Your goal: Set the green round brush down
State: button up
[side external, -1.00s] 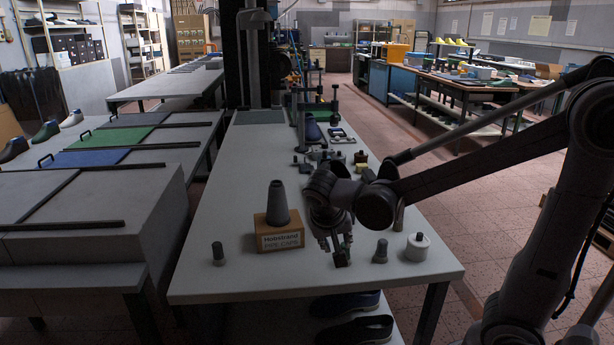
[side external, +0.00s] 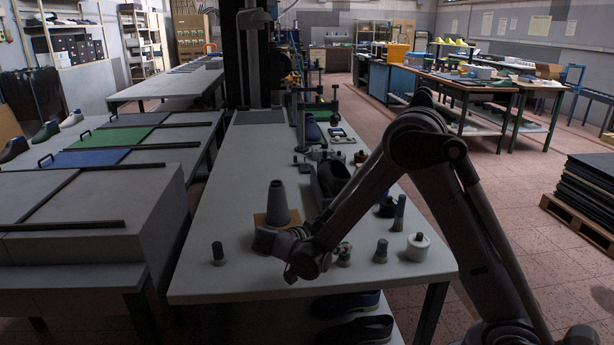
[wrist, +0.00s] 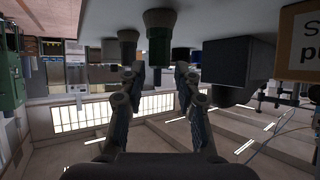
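The green round brush (wrist: 160,45) shows in the wrist view, which is upside down. It stands on the grey table, just beyond my fingertips. In the side view my own arm largely hides the gripper's fingers.
A dark brush (side external: 218,254) stands to the left. A grey brush (side external: 381,251) and a white round pot (side external: 417,247) stand to the right. The table's front edge is close.

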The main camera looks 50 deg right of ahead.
aim_at(352, 257)
jog(key=shift+f+x, duration=0.25)
jog(key=shift+x, duration=3.6)
jog(key=shift+a, duration=0.15)
grip_shut()
